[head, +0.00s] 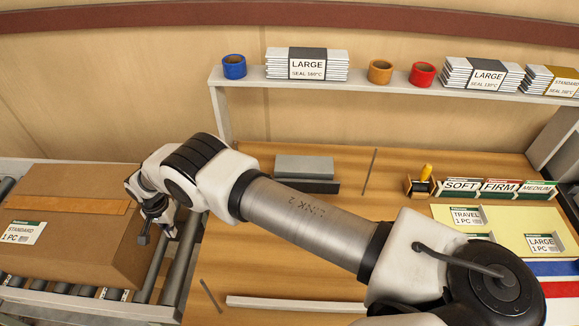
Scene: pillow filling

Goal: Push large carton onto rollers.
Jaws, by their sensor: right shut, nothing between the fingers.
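A large closed brown carton (70,240) lies on the roller conveyor (178,275) at the left, with a strip of tape along its top. Its label (22,232) reads "STANDARD 1 PC", not large. My right arm reaches across the table from the lower right. My right gripper (158,232) is shut and empty, pointing down at the carton's right side, over the rollers. Whether it touches the carton I cannot tell. The carton's left end is cut off by the picture edge. My left gripper is not in view.
The wooden table (260,255) has a grey block (304,166), label cards (500,188) and a yellow board (490,222) on it. A shelf (400,88) behind holds tape rolls and stacked packs. A white rail (295,303) lies at the front.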

